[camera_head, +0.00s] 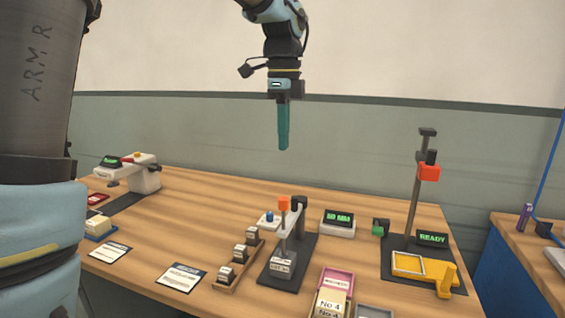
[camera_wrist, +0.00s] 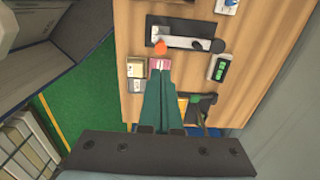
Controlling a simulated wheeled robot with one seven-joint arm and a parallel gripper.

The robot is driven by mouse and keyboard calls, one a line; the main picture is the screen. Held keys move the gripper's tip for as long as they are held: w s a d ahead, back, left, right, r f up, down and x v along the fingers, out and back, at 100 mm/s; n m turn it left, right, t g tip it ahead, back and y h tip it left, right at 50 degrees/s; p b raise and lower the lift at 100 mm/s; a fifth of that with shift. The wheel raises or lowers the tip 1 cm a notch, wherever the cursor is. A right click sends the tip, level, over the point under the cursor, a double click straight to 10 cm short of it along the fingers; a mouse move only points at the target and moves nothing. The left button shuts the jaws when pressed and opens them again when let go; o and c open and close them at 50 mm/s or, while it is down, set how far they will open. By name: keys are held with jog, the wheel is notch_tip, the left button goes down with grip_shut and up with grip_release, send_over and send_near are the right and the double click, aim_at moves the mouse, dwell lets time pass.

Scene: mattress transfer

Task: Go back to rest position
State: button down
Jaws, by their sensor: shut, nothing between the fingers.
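My gripper (camera_head: 283,146) hangs from my arm, fingers pointing down, high above the back of the wooden table (camera_head: 345,205) in the head view. Its teal fingers are shut together with nothing between them. In the wrist view the gripper (camera_wrist: 162,75) points over the table, its tips overlapping the area by a pink tray (camera_wrist: 161,64). It is apart from everything on the table.
On the table stand a grey press-like stand (camera_head: 285,262), a small rack of blocks (camera_head: 240,262), a "50 MM" display (camera_head: 338,224), a tall stand with a red head (camera_head: 429,172) and a yellow fixture (camera_head: 425,268). A white device (camera_head: 145,175) stands at left. The air around the gripper is clear.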

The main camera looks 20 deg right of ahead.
notch_tip(320, 180, up, 2)
dwell(0.5)
jog(key=w+a+f+n, duration=0.2)
jog(key=a+f+n, duration=0.5)
jog(key=a, duration=0.2)
jog(key=w+a+f+n, duration=0.1)
jog(key=a+f+n, duration=0.55)
jog(key=a, duration=0.25)
jog(key=s+a+f+n, duration=0.3)
jog(key=a+f+n, duration=0.1)
jog(key=a+n, duration=0.2)
jog(key=s+a+f+n+t, duration=0.1)
jog(key=s+a+f+n, duration=0.2)
jog(key=a+n, duration=0.3)
jog(key=shift+s+a+f+t, duration=0.3)
jog(key=shift+a+f, duration=0.1)
jog(key=shift+a, duration=0.75)
